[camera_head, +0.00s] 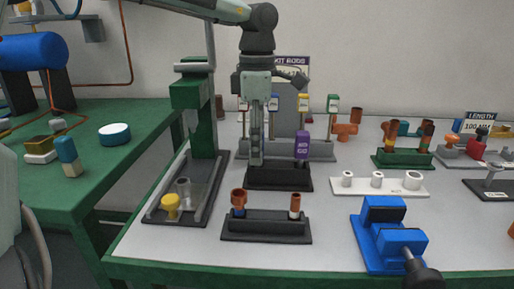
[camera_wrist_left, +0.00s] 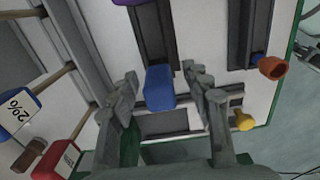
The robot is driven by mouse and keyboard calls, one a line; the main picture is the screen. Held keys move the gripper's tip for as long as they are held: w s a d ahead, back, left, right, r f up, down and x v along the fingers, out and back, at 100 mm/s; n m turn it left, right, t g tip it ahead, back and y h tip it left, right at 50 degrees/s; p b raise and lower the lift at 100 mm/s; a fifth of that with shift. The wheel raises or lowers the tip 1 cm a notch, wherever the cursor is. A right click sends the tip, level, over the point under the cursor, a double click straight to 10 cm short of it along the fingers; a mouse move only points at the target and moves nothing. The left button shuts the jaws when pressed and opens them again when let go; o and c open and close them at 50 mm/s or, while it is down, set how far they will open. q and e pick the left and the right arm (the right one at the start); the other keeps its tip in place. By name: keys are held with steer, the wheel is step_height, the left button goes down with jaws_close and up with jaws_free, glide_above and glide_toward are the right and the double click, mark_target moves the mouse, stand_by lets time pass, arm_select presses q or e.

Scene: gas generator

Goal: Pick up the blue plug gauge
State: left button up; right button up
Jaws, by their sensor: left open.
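The blue plug gauge (camera_wrist_left: 160,88) shows its blue block-shaped top in the left wrist view, between the two fingers of my left gripper (camera_wrist_left: 163,79). Gaps show on both sides, so the fingers are apart and not closed on it. In the head view my left gripper (camera_head: 256,158) points straight down over the left part of a dark stand (camera_head: 280,181) and hides the blue gauge. A purple plug gauge (camera_head: 302,145) stands upright in the right part of that stand. My right gripper is not in view.
A dark holder (camera_head: 266,228) with two copper-coloured pieces is in front. A green press (camera_head: 197,105) stands close left. A rack with coloured tags (camera_head: 333,103) is behind. A white block (camera_head: 400,188) with several white cylinders and a blue vise (camera_head: 385,240) are to the right.

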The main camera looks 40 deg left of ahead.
arm_select(q)
steer(key=c, duration=1.1)
steer(key=shift+r, duration=0.2)
